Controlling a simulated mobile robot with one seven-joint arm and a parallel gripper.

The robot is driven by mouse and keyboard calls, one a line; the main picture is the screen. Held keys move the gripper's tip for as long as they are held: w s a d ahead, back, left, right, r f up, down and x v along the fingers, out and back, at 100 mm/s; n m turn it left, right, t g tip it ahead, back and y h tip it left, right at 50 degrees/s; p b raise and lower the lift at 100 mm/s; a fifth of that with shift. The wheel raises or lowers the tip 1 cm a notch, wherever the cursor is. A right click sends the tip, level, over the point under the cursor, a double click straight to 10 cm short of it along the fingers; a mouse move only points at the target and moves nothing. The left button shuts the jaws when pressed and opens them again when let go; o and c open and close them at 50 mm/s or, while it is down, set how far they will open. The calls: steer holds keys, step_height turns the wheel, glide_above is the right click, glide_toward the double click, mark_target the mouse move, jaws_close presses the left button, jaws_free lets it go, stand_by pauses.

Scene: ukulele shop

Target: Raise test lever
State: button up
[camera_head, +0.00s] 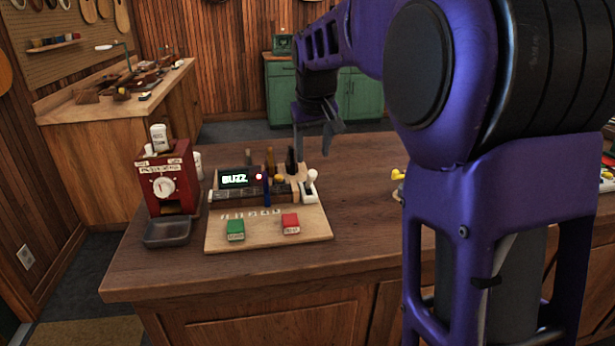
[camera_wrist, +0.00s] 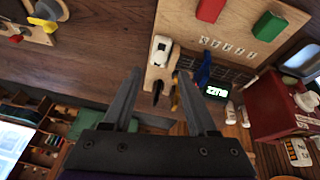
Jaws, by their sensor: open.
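A white-knobbed lever (camera_head: 310,184), seemingly the test lever, stands at the board's right edge. In the wrist view the white lever (camera_wrist: 162,48) lies just beyond my fingertips, roughly between their lines. My gripper (camera_head: 313,156) is open and empty above the back right of the board, apart from the lever. Its two fingers also show in the wrist view (camera_wrist: 159,72). Whether the lever is up or down is hard to tell.
A green block (camera_head: 235,230) and a red block (camera_head: 290,223) sit on the board's front. Dark upright pegs (camera_head: 291,160) stand beside the lever. A red box with a dial (camera_head: 166,181) and a grey tray (camera_head: 167,233) are at left. The counter's front is clear.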

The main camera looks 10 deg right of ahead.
mark_target(312, 170)
steer(key=b+x, duration=0.1)
steer(key=x, duration=0.8)
steer(key=shift+w+f, duration=0.15)
steer(key=shift+f, duration=0.05)
jaws_close()
stand_by(1.0)
